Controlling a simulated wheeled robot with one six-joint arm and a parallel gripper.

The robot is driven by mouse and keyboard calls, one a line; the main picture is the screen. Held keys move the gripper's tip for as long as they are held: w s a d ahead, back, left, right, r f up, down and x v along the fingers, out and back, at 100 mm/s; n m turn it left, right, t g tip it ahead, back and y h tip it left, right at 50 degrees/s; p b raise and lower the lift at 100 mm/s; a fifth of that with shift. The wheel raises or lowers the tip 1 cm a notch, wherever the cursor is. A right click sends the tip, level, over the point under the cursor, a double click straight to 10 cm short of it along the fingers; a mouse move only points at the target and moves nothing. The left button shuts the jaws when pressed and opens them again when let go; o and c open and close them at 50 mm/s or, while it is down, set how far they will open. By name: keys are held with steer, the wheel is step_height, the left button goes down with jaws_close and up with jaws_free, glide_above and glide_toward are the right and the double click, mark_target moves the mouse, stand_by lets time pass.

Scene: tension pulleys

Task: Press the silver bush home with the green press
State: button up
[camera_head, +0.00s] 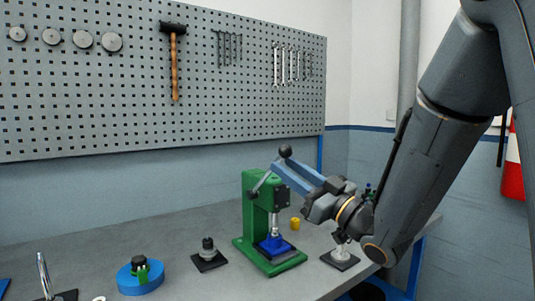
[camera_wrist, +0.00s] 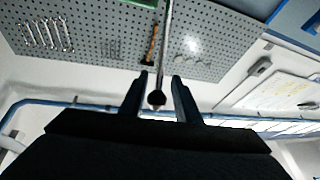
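The green press (camera_head: 256,207) stands on the bench in the head view, its lever ending in a black ball knob (camera_head: 285,151). A silver upright part (camera_head: 275,224) shows under its head, above a blue block (camera_head: 272,243) on the green base. I cannot tell ram from silver bush there. My gripper (camera_head: 278,172) reaches in from the right, its blue fingers beside the lever just below the knob. In the wrist view, the fingers (camera_wrist: 160,76) are apart, with the dark knob (camera_wrist: 156,98) and its thin rod between them. Gaps show on both sides of the knob.
A blue round fixture (camera_head: 128,284) with a green part stands at front left. A black plate (camera_head: 208,264) bears a dark-topped part. A yellow cylinder (camera_head: 295,223) and another black plate (camera_head: 340,262) with a silver part lie right of the press. A pegboard (camera_head: 130,85) hangs behind.

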steer(key=p+x, duration=0.2)
steer(key=x, duration=0.5)
steer(key=shift+w+a+r, duration=0.2)
jaws_close()
